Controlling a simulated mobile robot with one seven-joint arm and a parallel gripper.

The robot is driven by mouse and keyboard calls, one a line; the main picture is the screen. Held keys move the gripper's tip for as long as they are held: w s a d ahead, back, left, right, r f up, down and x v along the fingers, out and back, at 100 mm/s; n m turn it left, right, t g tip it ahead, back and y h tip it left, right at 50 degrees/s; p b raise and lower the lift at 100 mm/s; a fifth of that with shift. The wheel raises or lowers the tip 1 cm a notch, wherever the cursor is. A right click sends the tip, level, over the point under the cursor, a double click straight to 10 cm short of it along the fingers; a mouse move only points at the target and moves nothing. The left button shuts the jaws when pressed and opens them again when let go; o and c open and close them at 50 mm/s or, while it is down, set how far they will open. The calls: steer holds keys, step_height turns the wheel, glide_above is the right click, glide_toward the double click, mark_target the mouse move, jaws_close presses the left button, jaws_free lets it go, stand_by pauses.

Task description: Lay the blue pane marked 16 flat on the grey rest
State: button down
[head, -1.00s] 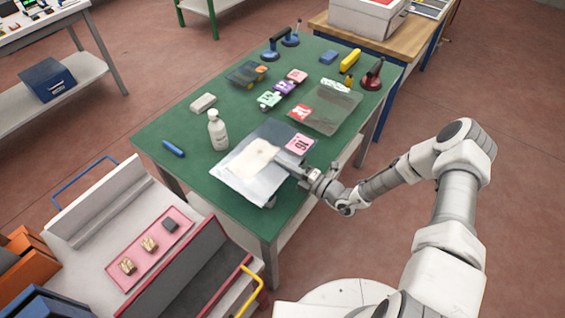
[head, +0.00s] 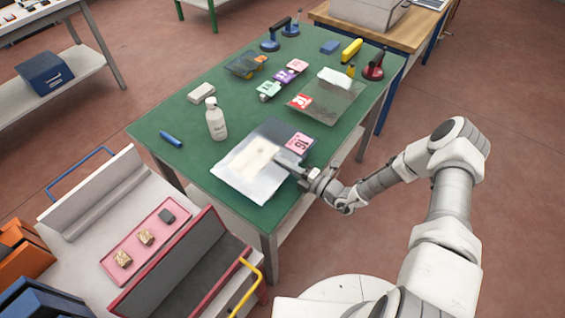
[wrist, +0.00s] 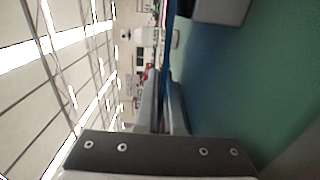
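The blue pane marked 16 (head: 272,132) looks blue-grey with a broad white glare. Its pink label (head: 299,144) is at the far right corner. It lies about level over the near part of the green table. My gripper (head: 285,161) is at its right edge. In the wrist view the pane shows nearly edge-on as a blue band (wrist: 169,25) running to my gripper (wrist: 163,88), whose fingers are close together on it. A grey block (wrist: 222,10), seemingly the grey rest, shows on the table side of the pane. Whether they touch is unclear. The pane hides the rest in the head view.
A white bottle (head: 216,120) stands close to the pane's left side. Another pane with a red label (head: 326,102) lies behind it. Several small labelled pieces, a grey block (head: 201,92) and a blue marker (head: 170,139) are on the table (head: 165,115). A cart (head: 90,215) stands at front left.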

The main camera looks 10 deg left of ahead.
steer(key=shift+f+b, duration=0.35)
steer(key=shift+b, duration=0.05)
stand_by(0.4)
steer(key=c, duration=1)
jaws_free()
steer(key=shift+o, duration=0.2)
steer(key=shift+f, duration=0.15)
steer(key=b+v, duration=0.1)
steer(key=v, duration=1.6)
steer(key=shift+s+b, duration=0.2)
steer(key=shift+b, duration=0.2)
steer(key=shift+d, duration=0.15)
